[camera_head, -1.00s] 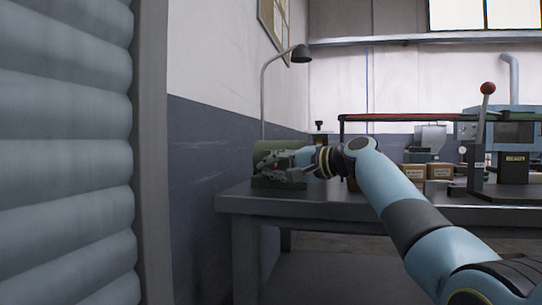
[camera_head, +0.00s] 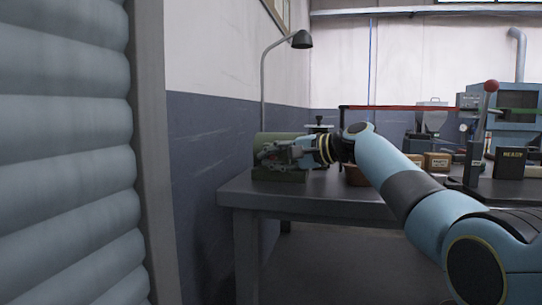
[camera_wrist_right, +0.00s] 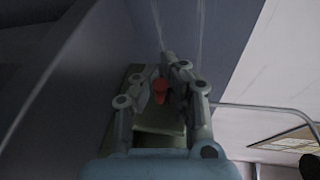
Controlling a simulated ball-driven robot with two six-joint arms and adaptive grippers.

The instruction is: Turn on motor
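The motor (camera_head: 273,139), a green rounded housing on a block-like base, stands at the left end of the grey workbench (camera_head: 330,201). It also shows as a dark green body in the right wrist view (camera_wrist_right: 158,143). My right gripper (camera_head: 264,155) is in front of the motor and hides part of it. In the right wrist view a small red part (camera_wrist_right: 160,91), like a switch or lever, shows between the fingers of the right gripper (camera_wrist_right: 160,66). My left gripper is out of view.
A desk lamp (camera_head: 302,40) rises behind the motor, near the wall. Small boxes (camera_head: 436,161), a lever with a red knob (camera_head: 491,86) and a sign reading READY (camera_head: 510,163) are further right. A ribbed grey shutter (camera_head: 65,150) fills the left side.

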